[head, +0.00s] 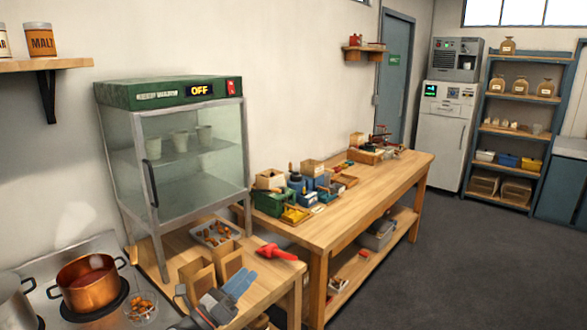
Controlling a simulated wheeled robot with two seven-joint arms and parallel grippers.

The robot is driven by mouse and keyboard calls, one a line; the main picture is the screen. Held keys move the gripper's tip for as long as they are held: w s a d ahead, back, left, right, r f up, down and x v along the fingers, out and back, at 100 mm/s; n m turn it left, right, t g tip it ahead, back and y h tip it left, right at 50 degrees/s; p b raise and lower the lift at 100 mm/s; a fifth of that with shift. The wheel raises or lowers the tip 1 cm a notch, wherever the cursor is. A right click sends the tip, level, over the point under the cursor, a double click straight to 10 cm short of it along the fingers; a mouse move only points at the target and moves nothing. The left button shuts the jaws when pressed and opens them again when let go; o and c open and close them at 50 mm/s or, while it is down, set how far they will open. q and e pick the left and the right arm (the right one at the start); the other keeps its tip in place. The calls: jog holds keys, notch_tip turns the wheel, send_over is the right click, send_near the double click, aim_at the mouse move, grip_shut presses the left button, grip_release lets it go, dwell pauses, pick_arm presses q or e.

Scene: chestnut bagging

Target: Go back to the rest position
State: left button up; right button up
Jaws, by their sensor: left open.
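A red scoop (275,252) lies on the counter to the right of the bags. A tray (216,232) with chestnuts lies behind the bags. My right gripper is not in view.
A glass warming cabinet (170,95) reading OFF stands over the counter. A copper pot (91,283) and a glass bowl of chestnuts (141,307) are at lower left. A long workbench (335,222) with tools stands to the right. The floor (450,265) at right is clear.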

pick_arm(q)
jog(key=s+a+f+n+g+y, duration=0.1)
jog(key=s+a+f+n+y, duration=0.4)
jog(key=f+n+y, duration=0.65)
jog(key=s+a+f+n+g+y, duration=0.1)
jog(key=s+a+f+n+y, duration=0.45)
jog(key=n, duration=1.05)
jog(key=s+d+f+n+g+h, duration=0.1)
jog(key=s+f+n+g, duration=0.5)
jog(key=s, duration=0.6)
jog(key=s+f+n+g+h, duration=0.1)
jog(key=s+f+n+g, duration=0.2)
jog(key=s+f+g, duration=0.55)
notch_tip(320, 180, down, 22)
jog(key=d+r+t, duration=0.1)
jog(key=d+t, duration=0.1)
jog(key=t, duration=0.1)
jog(key=s+f, duration=0.4)
jog(key=f, duration=0.7)
jog(key=s+f, duration=0.4)
jog(key=f, duration=0.7)
jog(key=shift+s+d+f+g, duration=0.2)
jog(key=shift+d+f+g, duration=0.1)
jog(key=shift+f+g, duration=0.15)
